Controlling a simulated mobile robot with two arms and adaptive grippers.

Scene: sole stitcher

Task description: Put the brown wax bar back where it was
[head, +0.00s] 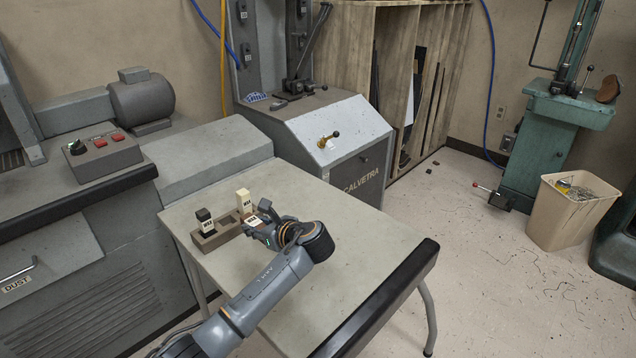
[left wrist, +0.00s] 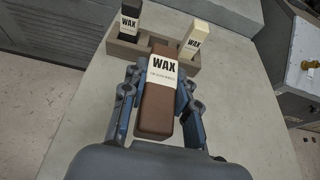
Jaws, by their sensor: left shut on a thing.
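The brown wax bar (left wrist: 156,112), with a white WAX label, is held between the fingers of my left gripper (left wrist: 157,92) in the left wrist view. In the head view my left gripper (head: 262,228) is at the right end of the brown holder (head: 228,234) on the table. A black wax bar (head: 205,222) stands in the holder's left end and a cream wax bar (head: 244,202) stands toward its back right. The brown bar's far end overlaps the holder's front middle in the wrist view; I cannot tell whether they touch. My right gripper is out of view.
The pale table (head: 345,245) is clear right of the holder, with a dark padded front edge (head: 385,300). Grey machines stand behind and left, one with a control box (head: 100,150). A beige bin (head: 570,212) stands on the floor at right.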

